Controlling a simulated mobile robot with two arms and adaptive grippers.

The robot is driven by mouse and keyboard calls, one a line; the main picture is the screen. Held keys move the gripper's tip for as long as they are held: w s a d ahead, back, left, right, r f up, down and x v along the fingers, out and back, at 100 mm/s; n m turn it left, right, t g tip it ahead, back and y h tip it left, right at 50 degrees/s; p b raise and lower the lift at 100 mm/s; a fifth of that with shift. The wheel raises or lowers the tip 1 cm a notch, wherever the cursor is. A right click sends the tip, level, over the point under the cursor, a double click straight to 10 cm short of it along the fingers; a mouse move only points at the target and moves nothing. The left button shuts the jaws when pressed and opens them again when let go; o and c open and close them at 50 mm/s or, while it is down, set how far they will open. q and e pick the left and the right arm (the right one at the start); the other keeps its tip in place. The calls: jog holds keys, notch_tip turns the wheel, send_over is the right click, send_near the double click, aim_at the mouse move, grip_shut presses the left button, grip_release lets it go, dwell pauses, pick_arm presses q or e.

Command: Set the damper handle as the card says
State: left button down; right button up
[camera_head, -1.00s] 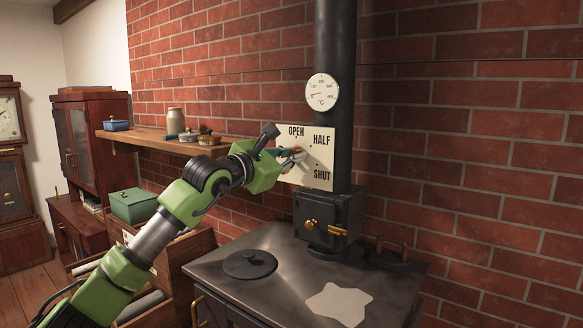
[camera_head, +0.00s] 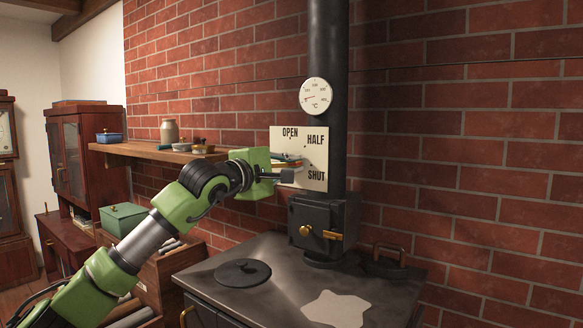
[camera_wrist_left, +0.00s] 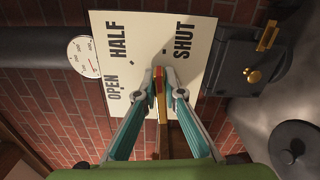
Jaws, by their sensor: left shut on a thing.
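My left gripper (camera_head: 294,163) is in front of the plate's left part. In the left wrist view its teal fingers (camera_wrist_left: 164,82) are shut on the damper handle (camera_wrist_left: 162,107), a narrow brass-coloured bar with a reddish edge. My gripper hides most of the handle in the head view. I cannot tell exactly which mark it points to. My right gripper is not in view.
A round gauge (camera_head: 316,96) is on the black stovepipe (camera_head: 328,45). The stove top (camera_head: 262,300) below bears a round lid (camera_head: 242,272) and a pale patch. A wooden shelf (camera_head: 150,151) with a jar (camera_head: 169,131) and small items is to the left.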

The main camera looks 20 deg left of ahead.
pick_arm(q)
jog(key=shift+f+m, duration=0.3)
jog(key=shift+m, duration=0.3)
jog(key=c, duration=2.1)
grip_release()
jog(key=shift+c, duration=0.2)
jog(key=v, duration=1.2)
jog(key=shift+d, duration=0.1)
